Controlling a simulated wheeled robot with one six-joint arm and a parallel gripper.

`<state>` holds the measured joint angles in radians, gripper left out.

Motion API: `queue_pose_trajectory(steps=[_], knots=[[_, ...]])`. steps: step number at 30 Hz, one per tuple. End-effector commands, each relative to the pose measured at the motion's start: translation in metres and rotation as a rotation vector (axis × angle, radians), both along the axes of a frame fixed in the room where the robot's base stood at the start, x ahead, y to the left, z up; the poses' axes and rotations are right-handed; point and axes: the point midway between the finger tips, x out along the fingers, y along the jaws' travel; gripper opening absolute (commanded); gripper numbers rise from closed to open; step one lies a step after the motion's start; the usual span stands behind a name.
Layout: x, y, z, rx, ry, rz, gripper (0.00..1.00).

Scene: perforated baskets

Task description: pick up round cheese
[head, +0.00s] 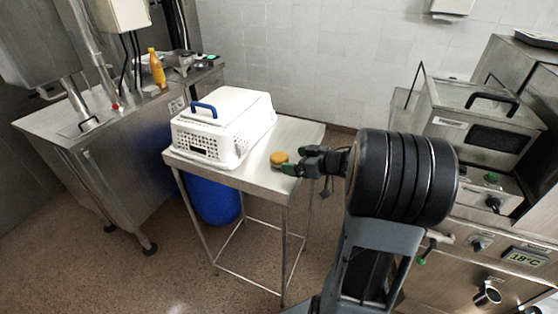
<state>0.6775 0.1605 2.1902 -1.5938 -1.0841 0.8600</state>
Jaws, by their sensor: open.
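The round cheese (279,158) is a small, orange-yellow disc on the metal table (262,178), to the right of the white basket. My gripper (287,163) is open, with its green-tipped fingers pointing left at the cheese. The fingertips are right at the cheese's right side, one behind and one in front. I cannot tell whether they touch it.
A white perforated basket (222,128) with a blue handle (204,108) fills the table's left part. A blue barrel (213,200) stands below. A steel counter with a yellow bottle (157,68) is on the left, and steel kitchen machines (480,115) are on the right.

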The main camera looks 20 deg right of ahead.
Motion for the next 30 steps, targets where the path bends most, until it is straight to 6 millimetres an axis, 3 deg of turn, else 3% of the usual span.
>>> queue_pose_trajectory(steps=[5, 15, 26, 30], knots=[[0.007, 0.005, -0.002, 0.000, -0.001, 0.001, 0.90], [0.041, 0.027, -0.013, 0.000, -0.001, 0.001, 0.90], [0.046, 0.030, -0.016, -0.001, -0.001, -0.002, 0.90], [0.046, 0.030, -0.016, -0.001, -0.001, -0.001, 0.77]])
